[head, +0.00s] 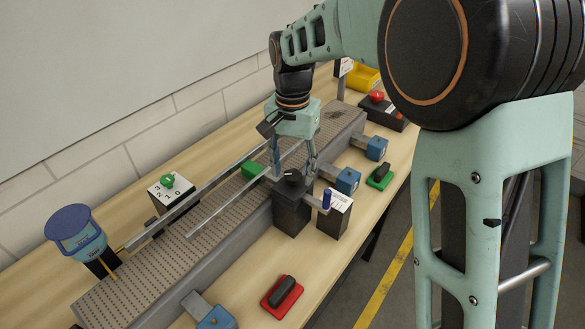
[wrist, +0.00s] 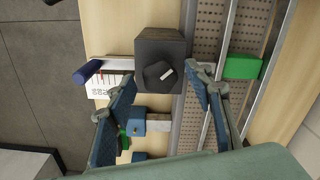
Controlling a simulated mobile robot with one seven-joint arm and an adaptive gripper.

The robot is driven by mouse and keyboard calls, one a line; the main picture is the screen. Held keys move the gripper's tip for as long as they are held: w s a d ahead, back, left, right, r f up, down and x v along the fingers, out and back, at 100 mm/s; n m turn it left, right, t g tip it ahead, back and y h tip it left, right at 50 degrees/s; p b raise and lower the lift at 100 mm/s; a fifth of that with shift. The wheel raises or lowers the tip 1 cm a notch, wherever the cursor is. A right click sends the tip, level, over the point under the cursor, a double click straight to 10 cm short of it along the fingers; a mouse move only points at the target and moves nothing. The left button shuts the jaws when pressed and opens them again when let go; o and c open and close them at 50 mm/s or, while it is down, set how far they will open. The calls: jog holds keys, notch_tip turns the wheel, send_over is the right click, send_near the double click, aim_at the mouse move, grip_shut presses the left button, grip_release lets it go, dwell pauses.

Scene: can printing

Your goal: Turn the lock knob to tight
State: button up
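The lock knob, which I take to be the black faceted knob (head: 292,178), sits on top of a dark block (head: 291,214) at the conveyor's near edge. In the wrist view the knob (wrist: 156,76) carries a short white mark pointing up and to the right. My gripper (head: 294,166) points down over the block. It is open and empty, one finger on each side of the knob, as the wrist view of the gripper (wrist: 162,80) also shows. A gap shows between each finger and the knob. Whether the fingertips reach down to knob height is hard to tell.
A blue-handled lever (head: 326,200) and a white scale box (head: 337,214) stand right beside the block. Guide rails (head: 222,204) and a green block (head: 252,170) lie over the conveyor behind. Blue boxes (head: 347,181), a green-based switch (head: 380,175) and a red-based switch (head: 283,291) are nearby.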

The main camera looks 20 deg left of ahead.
aim_at(293, 174)
notch_tip(293, 174, up, 12)
dwell(0.6)
